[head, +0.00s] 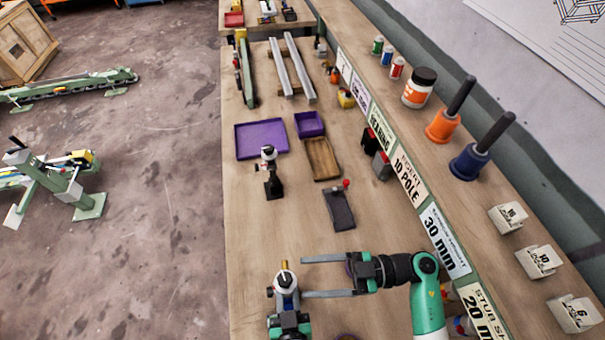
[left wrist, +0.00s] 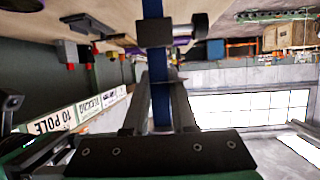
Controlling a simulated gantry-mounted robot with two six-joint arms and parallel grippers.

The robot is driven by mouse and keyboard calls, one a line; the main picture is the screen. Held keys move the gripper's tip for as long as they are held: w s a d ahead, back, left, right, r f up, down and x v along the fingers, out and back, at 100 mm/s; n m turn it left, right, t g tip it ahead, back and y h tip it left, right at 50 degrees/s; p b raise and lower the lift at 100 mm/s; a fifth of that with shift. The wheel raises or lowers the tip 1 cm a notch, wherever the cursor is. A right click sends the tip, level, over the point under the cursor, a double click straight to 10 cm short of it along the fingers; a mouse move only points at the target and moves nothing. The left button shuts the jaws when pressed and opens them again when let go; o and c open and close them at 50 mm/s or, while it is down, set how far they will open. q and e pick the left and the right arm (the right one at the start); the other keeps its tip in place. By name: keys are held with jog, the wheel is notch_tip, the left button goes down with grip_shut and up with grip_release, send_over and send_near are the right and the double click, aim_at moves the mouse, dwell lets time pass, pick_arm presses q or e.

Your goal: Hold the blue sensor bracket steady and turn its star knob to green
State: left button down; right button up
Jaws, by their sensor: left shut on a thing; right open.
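The blue sensor bracket (head: 287,301) stands upright near the front of the bench, with a white sensor head (head: 284,280) on top. In the left wrist view its blue post (left wrist: 160,92) lies between the fingers of my left gripper (left wrist: 160,84), which is shut on it. A black clamp block (left wrist: 154,33) sits on the post, with a dark knob (left wrist: 200,26) at its side. The knob's colour marking cannot be made out. My right gripper (head: 302,277) is open and empty, its two long fingers pointing left, just right of the sensor head.
A second sensor on a black bracket (head: 274,186) stands further back. Purple trays (head: 244,152), a wooden tray (head: 335,175) and a dark plate with a red knob (head: 340,212) lie beyond. Bare bench lies left of the dark plate.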

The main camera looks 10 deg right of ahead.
notch_tip(320, 180, up, 34)
jog(key=w+a+n+g+y, duration=0.1)
jog(key=a+n+g+y, duration=0.1)
jog(key=n+y, duration=0.5)
jog(key=n, duration=0.4)
jog(key=shift+w+a, duration=0.2)
jog(key=shift+w, duration=0.15)
